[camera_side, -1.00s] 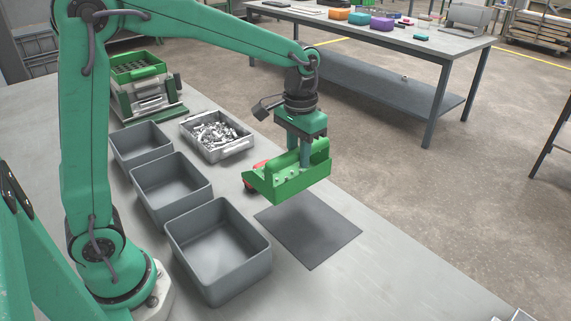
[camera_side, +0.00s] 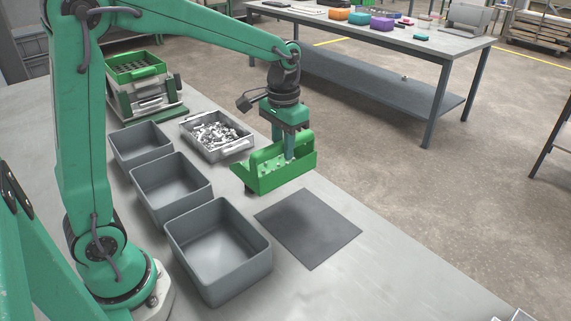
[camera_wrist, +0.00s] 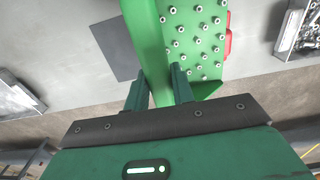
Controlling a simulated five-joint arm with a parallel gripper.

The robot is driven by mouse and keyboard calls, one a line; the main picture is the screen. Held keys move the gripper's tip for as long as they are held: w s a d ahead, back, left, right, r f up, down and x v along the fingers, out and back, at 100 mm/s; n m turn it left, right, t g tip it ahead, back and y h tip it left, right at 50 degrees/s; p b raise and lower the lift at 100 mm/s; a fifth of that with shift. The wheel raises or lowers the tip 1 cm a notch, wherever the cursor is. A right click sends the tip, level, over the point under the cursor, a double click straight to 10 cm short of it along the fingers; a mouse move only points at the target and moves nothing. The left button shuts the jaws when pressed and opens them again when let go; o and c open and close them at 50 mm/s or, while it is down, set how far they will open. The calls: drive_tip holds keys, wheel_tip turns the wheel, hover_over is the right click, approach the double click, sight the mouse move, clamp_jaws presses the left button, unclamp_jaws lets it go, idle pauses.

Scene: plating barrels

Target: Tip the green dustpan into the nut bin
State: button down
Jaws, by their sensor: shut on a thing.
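The green dustpan (camera_side: 280,178) hangs above the table in the side view, roughly level, between the grey mat and the metal tray. My gripper (camera_side: 290,152) is shut on the dustpan's upright part. The wrist view shows the dustpan (camera_wrist: 190,15) with several small nuts spread on its floor, and my gripper's fingers (camera_wrist: 158,88) on either side of a green wall. Three grey open bins stand in a row left of the dustpan: near (camera_side: 222,278), middle (camera_side: 172,209) and far (camera_side: 143,155). No label shows which is the nut bin. Their visible insides look empty.
A metal tray (camera_side: 241,147) of shiny parts stands beside the far bins. A green-topped rack (camera_side: 150,112) is behind. A dark mat (camera_side: 308,228) lies bare on the table. A red object (camera_wrist: 228,42) shows beside the dustpan in the wrist view.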

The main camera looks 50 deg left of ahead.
drive_tip(key=shift+s+a+r, duration=0.2)
drive_tip(key=shift+s+a, duration=0.15)
drive_tip(key=shift+a, duration=0.25)
drive_tip(key=s+a+r+m, duration=0.1)
drive_tip(key=s+a+m, duration=0.2)
drive_tip(key=s+a, duration=0.5)
drive_tip(key=s+a+r+m, duration=0.1)
drive_tip(key=s+a+m, duration=0.3)
drive_tip(key=s, duration=0.7)
drive_tip(key=s+a+f+m, duration=0.1)
drive_tip(key=s+m, duration=0.1)
drive_tip(key=s, duration=0.7)
drive_tip(key=shift+a+f, duration=0.25)
drive_tip(key=shift+f, duration=0.05)
drive_tip(key=shift+w+a+f, duration=0.1)
drive_tip(key=shift+f, duration=0.15)
drive_tip(key=w+a+r+g+h, duration=0.2)
drive_tip(key=w+a+g+h, duration=0.2)
drive_tip(key=g+h, duration=0.2)
drive_tip(key=shift+w+a+r+h, duration=0.15)
drive_tip(key=shift+w+r+h, duration=0.05)
drive_tip(key=shift+h, duration=0.3)
